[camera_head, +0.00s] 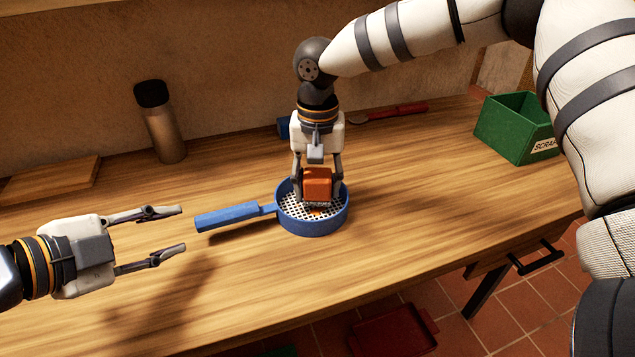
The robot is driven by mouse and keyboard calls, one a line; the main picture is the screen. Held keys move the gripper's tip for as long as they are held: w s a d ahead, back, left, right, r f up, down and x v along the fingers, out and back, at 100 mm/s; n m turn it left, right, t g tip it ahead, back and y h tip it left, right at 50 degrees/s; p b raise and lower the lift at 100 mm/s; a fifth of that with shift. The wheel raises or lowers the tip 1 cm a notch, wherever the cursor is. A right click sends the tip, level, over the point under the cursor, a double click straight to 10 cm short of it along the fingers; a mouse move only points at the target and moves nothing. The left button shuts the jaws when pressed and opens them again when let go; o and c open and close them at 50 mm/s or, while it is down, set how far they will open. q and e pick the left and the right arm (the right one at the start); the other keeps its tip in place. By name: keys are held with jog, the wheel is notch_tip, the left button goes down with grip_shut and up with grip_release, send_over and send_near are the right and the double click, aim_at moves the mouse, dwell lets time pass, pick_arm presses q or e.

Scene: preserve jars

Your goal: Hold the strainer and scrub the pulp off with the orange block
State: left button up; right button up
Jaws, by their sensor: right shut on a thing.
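The blue strainer (322,228) sits on the wooden table, its handle (228,217) pointing left. Its white perforated mesh shows a small patch of orange pulp (316,211) in front of the block. My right gripper (318,188) is shut on the orange block (318,183) and holds it down inside the strainer, at or just above the mesh; I cannot tell if it touches. My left gripper (184,229) is open and empty, its two fingers pointing right toward the handle's end, a little short of it.
A dark-capped bottle (163,125) and a wooden board (50,178) stand at the back left. A red-handled tool (398,111) and a blue item (284,127) lie behind my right gripper. A green scrap bin (512,130) is at right. A red tray (392,332) is on the floor.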

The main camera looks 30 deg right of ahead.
aim_at(211, 221)
pick_arm(q)
jog(key=x, duration=1.1)
jog(key=shift+d, duration=0.1)
jog(key=shift+c, duration=0.4)
grip_shut()
jog(key=shift+o, duration=0.4)
grip_release()
jog(key=shift+v, duration=0.9)
